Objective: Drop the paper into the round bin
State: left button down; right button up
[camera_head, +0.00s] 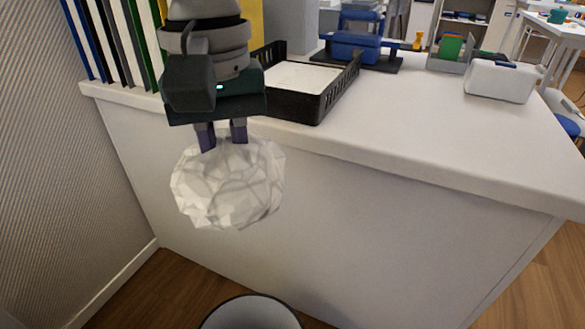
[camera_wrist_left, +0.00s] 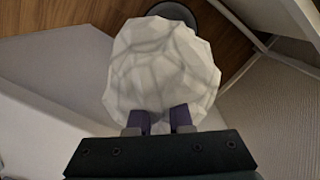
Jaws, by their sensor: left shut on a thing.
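The crumpled white paper ball (camera_head: 228,185) hangs in the air in front of the white counter, in the grip of my left gripper (camera_head: 222,140). The gripper points down and is shut on the top of the ball. The ball also fills the middle of the left wrist view (camera_wrist_left: 163,68), with the two purple fingertips (camera_wrist_left: 161,120) against it. The round bin (camera_head: 250,312) stands on the wooden floor below, cut off by the bottom edge of the head view. In the left wrist view the ball hides most of the bin (camera_wrist_left: 176,14). My right gripper is not in view.
A white counter (camera_head: 450,140) carries a black paper tray (camera_head: 318,105), a blue device (camera_head: 357,47) and a white box (camera_head: 500,81). Upright binders (camera_head: 125,45) stand at the left. A striped wall (camera_head: 60,180) closes off the left side.

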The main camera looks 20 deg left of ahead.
pick_arm(q)
jog(key=a+f+n+b, duration=0.2)
jog(key=f+b, duration=1.2)
jog(key=f, duration=0.8)
jog(key=s+a+f+n+b, duration=0.1)
jog(key=a+f+n+b, duration=0.1)
jog(key=f+b, duration=1.2)
notch_tip(320, 180, down, 10)
jog(key=shift+s+a+r+n+b, duration=0.2)
jog(key=shift+a+n+b, duration=0.1)
jog(key=shift+a+b, duration=0.1)
jog(key=c, duration=0.8)
grip_release()
jog(key=shift+o, duration=0.2)
notch_tip(320, 180, up, 10)
jog(key=p, duration=0.6)
jog(key=shift+p, duration=0.4)
